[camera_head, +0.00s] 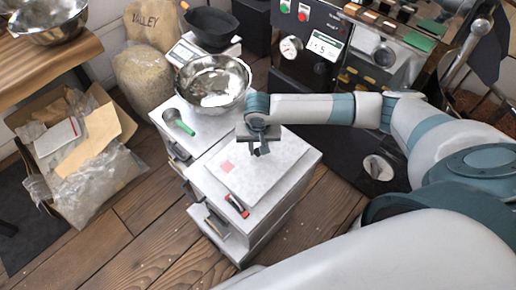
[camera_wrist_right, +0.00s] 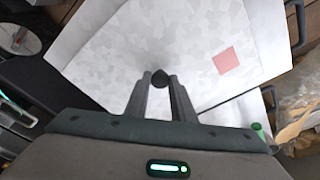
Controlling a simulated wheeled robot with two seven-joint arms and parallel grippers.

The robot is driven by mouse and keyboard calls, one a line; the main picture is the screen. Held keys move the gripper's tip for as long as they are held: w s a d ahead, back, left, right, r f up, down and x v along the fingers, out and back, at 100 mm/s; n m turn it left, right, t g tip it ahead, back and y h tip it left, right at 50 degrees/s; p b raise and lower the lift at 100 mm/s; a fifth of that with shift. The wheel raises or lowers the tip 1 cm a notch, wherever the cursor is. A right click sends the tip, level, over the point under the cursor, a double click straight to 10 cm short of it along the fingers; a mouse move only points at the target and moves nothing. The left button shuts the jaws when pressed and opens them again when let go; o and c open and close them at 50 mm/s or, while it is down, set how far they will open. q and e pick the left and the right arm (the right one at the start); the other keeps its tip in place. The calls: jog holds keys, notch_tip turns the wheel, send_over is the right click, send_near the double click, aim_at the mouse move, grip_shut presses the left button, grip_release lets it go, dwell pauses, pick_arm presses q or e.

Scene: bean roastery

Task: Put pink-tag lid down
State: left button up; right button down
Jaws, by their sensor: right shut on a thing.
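The pink-tag lid (camera_head: 262,177) is a pale, speckled flat panel with a pink square tag (camera_head: 226,166) near its left corner. In the head view it lies over the top of the white front cabinet; I cannot tell whether it touches the top or hangs just above it. My right gripper (camera_head: 261,149) is over the lid, pointing down. In the right wrist view its fingers (camera_wrist_right: 160,84) are shut on the lid's small dark knob (camera_wrist_right: 160,78), with the pink tag (camera_wrist_right: 226,61) to the right. My left gripper is not in view.
A red and black item (camera_head: 237,205) sits at the cabinet's front edge. A green-handled tool (camera_head: 179,122) and a steel bowl (camera_head: 213,84) stand on the cabinet behind. A dark machine (camera_head: 352,60) is at the back right; a full cardboard box (camera_head: 70,150) is on the floor at left.

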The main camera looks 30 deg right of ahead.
aim_at(258, 161)
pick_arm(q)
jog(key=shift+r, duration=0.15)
pick_arm(e)
jog(key=c, duration=1.9)
grip_release()
jog(key=shift+f, duration=0.15)
jog(key=o, duration=0.4)
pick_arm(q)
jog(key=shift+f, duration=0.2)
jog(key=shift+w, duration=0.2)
pick_arm(e)
jog(key=shift+r, duration=0.4)
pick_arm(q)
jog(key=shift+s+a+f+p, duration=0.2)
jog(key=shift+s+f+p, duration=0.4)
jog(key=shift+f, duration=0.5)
pick_arm(e)
jog(key=shift+s+a+r, duration=0.15)
jog(key=shift+s+r, duration=0.15)
jog(key=shift+r, duration=1.6)
jog(key=shift+s+a+r, duration=0.1)
jog(key=shift+s+r, duration=0.15)
jog(key=shift+r, duration=1.65)
jog(key=shift+s+a+r, duration=0.15)
jog(key=shift+s+r, duration=0.15)
jog(key=shift+r, duration=1.6)
